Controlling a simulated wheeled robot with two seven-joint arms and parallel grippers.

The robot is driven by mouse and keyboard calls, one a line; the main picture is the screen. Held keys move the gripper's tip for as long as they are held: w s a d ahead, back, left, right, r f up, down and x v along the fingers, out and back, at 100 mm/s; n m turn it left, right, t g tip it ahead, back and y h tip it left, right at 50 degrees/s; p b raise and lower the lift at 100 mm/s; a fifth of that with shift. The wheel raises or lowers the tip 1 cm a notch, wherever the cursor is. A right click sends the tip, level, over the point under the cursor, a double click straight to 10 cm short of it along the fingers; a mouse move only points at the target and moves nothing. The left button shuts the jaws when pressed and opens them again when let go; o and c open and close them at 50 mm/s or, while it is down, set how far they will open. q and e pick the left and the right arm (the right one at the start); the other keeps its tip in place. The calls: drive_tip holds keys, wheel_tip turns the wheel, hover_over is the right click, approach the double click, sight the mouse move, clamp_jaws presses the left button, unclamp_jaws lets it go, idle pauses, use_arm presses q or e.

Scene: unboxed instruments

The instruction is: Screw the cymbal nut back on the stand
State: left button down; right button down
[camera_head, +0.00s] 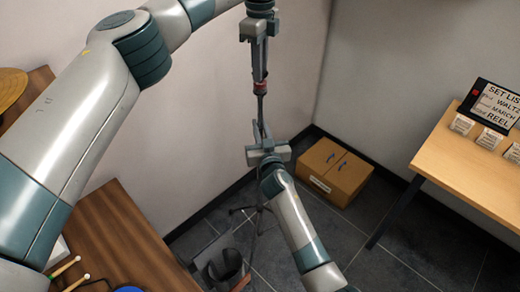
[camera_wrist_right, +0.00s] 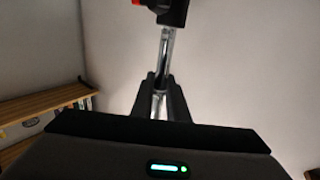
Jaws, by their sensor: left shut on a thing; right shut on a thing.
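The stand's thin upright rod (camera_head: 261,108) rises between my two grippers; its tripod feet (camera_head: 257,208) are on the dark floor. My left gripper (camera_head: 260,80) points down from above, shut on the red cymbal nut (camera_head: 261,88) at the rod's top. The fingers hide part of the nut, and the thread is not visible. My right gripper (camera_head: 263,133) comes from below and is shut on the rod under the nut. In the right wrist view the silver rod (camera_wrist_right: 166,48) runs up between the fingers (camera_wrist_right: 159,98) to a dark piece, with red at the top edge.
A golden cymbal (camera_head: 11,88) lies at the far left by a brown wooden table (camera_head: 118,228) with drumsticks (camera_head: 66,268). A cardboard box (camera_head: 335,172) stands in the corner. A light wooden table (camera_head: 470,172) with a set list sign (camera_head: 492,103) is at the right.

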use_arm(q)
drive_tip(key=m, duration=0.9)
drive_tip(key=shift+m, duration=0.3)
drive_tip(key=m, duration=0.8)
drive_tip(key=shift+m, duration=0.4)
drive_tip(key=m, duration=0.8)
drive_tip(key=shift+m, duration=0.4)
drive_tip(key=m, duration=0.4)
use_arm(e)
drive_tip(key=shift+r, duration=0.1)
use_arm(q)
drive_tip(key=m, duration=0.4)
drive_tip(key=shift+m, duration=0.4)
drive_tip(key=c, duration=1.6)
unclamp_jaws()
